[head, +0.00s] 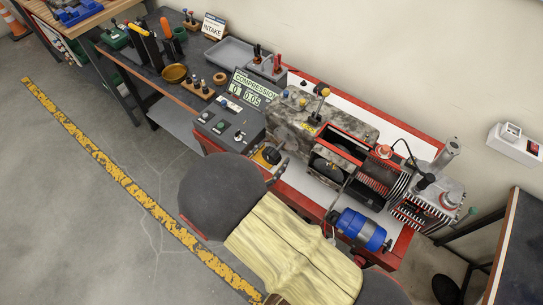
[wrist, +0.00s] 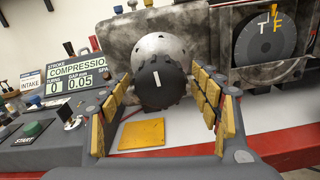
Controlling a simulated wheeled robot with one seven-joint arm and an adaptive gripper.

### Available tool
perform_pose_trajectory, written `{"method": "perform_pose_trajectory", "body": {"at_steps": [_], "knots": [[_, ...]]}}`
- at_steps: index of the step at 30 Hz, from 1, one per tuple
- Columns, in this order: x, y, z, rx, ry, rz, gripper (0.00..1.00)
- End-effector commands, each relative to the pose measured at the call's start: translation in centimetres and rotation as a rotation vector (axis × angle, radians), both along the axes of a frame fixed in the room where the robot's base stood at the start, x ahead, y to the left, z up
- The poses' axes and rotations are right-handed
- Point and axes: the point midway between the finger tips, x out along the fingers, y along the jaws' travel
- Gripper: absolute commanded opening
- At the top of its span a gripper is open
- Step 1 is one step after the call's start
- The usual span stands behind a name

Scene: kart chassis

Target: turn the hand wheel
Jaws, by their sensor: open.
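The hand wheel (wrist: 160,80) is a dark, ridged round knob with a white mark, in front of a pale grey disc with holes. It sits on the near side of the grey machine block (head: 345,122). My gripper (wrist: 163,97) is open and empty in the wrist view, its yellow-padded fingers to the left and right of the wheel. The wheel lies beyond or between the fingertips; I cannot tell how deep. No finger visibly touches it. In the head view my arm covers much of this area.
A control box (head: 230,124) with a START button and a COMPRESSION display (head: 252,88) stand to the left. A yellow plate (wrist: 142,134) lies below the wheel. A round T/F dial (wrist: 268,45) is at the right. A blue motor (head: 360,229) sits further right.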

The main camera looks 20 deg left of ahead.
Motion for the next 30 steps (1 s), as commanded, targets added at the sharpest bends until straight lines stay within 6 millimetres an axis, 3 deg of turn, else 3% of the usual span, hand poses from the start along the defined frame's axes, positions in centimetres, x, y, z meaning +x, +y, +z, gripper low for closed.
{"method": "perform_pose_trajectory", "body": {"at_steps": [10,30], "knots": [[0.47,-0.14,0.04,0.001,0.0,0.0,0.64],[0.46,-0.12,0.03,0.001,0.0,0.0,0.25]]}}
